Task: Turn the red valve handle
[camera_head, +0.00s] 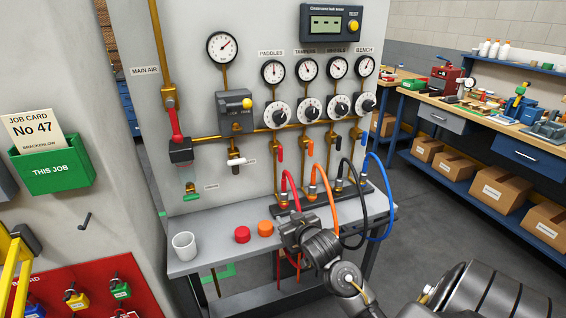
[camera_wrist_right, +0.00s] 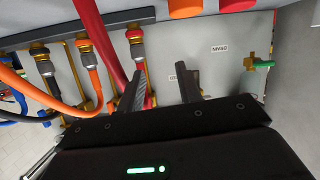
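A long red valve handle (camera_head: 175,122) hangs on the brass main air pipe at the left of the panel. A smaller red handle (camera_head: 281,153) is on the paddles line below its dial. My right gripper (camera_head: 293,229) is low in front of the panel, over the bench front, apart from the long handle. In the right wrist view the gripper (camera_wrist_right: 162,85) is open, with a gap between its two fingers. A red piece (camera_wrist_right: 150,101) shows beside the left finger; I cannot tell whether they touch. My left gripper is not in view.
Red, orange, black and blue hoses (camera_head: 375,230) loop near my right gripper. A white cup (camera_head: 184,246), a red cap (camera_head: 242,234) and an orange cap (camera_head: 265,228) sit on the grey bench (camera_head: 215,258). A green drain handle (camera_head: 190,189) is at the panel's lower left.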

